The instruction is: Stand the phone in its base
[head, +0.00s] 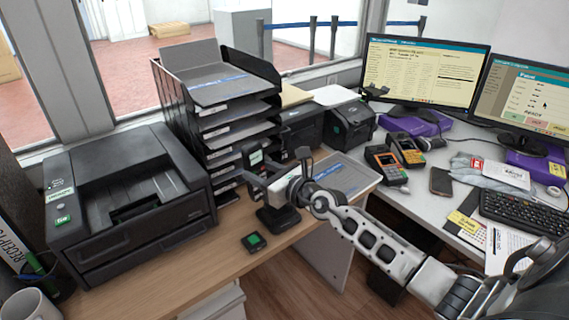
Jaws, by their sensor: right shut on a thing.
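My right gripper (262,183) reaches in from the right over the wooden desk, just in front of the black letter-tray stack. It is shut on a small dark handset, which I take to be the phone (255,158); a pale patch shows on its face, and the fingers hide part of it. A black base (278,218) stands on the desk just below the gripper. The phone appears above and slightly left of the base; whether they touch, I cannot tell. My left gripper is not in view.
The letter-tray stack (215,125) rises close behind the gripper. A black printer (130,205) fills the left. A small black box with a green top (254,242) lies in front of the base. Card terminals (385,163) and a dark smartphone (440,181) lie on the right desk.

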